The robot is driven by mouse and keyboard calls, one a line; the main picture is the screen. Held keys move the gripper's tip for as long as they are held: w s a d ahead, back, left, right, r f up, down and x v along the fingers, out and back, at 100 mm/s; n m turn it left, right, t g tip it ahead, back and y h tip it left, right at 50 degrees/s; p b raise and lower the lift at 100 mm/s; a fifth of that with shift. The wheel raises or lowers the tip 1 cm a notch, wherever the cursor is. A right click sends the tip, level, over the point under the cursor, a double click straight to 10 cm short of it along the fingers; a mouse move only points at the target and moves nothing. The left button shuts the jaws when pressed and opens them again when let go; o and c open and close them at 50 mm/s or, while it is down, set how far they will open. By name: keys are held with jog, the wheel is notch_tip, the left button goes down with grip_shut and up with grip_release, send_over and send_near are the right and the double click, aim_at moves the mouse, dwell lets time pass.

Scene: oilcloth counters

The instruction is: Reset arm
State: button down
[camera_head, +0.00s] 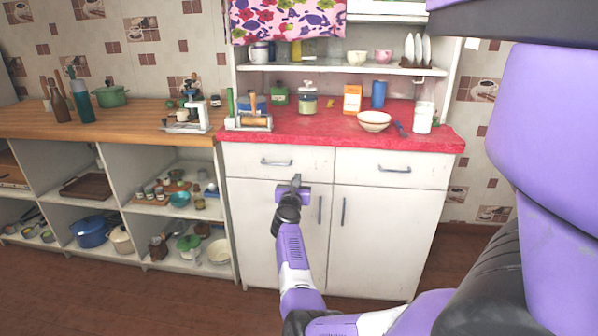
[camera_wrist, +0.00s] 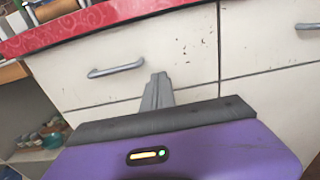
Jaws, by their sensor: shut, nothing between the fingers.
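My gripper (camera_head: 296,181) is shut and empty, in front of the white cabinet (camera_head: 385,225) below its left drawer. In the wrist view my gripper (camera_wrist: 157,82) shows its closed grey fingers pointing towards the cabinet front, just right of the left drawer's handle (camera_wrist: 116,69). Whether the fingertips touch the cabinet cannot be told. My purple arm reaches up to it from the bottom of the head view.
The left drawer (camera_head: 277,162) and right drawer (camera_head: 393,168) look closed, as do the doors below. The red counter (camera_head: 330,136) above carries a bowl (camera_head: 374,121), jars and other items. Open shelves with pots stand at left. Brown floor (camera_head: 190,300) is clear in front.

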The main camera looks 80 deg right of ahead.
jog(key=a, duration=0.2)
jog(key=a+p, duration=0.1)
jog(key=a, duration=0.2)
jog(key=shift+s+a, duration=0.3)
jog(key=shift+a, duration=0.05)
